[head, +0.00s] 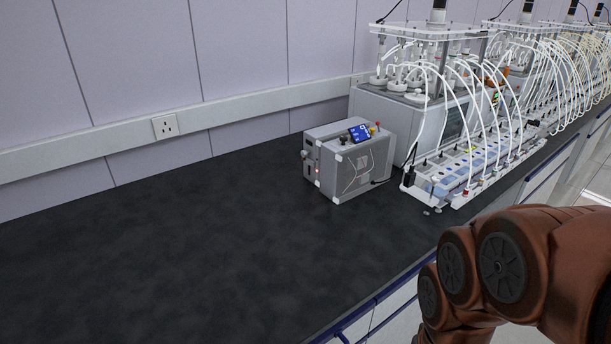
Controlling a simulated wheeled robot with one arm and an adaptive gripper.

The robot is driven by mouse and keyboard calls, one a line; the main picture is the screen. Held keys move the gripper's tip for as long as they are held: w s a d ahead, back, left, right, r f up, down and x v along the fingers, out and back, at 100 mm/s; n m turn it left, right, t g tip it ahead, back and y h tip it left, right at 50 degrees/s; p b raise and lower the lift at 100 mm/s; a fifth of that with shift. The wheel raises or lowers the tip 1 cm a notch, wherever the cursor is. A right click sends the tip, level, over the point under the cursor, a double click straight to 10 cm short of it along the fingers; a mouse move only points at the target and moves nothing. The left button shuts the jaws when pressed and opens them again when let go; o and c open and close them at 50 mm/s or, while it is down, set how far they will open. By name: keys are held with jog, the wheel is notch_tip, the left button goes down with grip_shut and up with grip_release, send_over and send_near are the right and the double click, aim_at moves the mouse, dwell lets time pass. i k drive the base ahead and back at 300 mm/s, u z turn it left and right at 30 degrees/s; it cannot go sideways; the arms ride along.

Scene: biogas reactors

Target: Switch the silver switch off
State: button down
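A grey metal control box (347,163) stands on the dark bench. It has a small blue display (359,133) and several small knobs or buttons on top, with a red one and a yellow one near the right edge. Small fittings and a lit red spot (318,171) show on its left end. I cannot make out which of these small parts is the silver switch, or its position. My brown arm reaches in at the lower right, apart from the box. My gripper is outside the view.
The black bench top (170,250) is clear to the left of the box. Reactor units with many white tubes (490,110) stand to the right. A wall socket (165,126) is on the back wall. The bench's front edge (372,302) runs diagonally at lower right.

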aim_at(308, 162)
jog(key=z, duration=1)
jog(key=i, duration=0.5)
jog(key=u, duration=3.2)
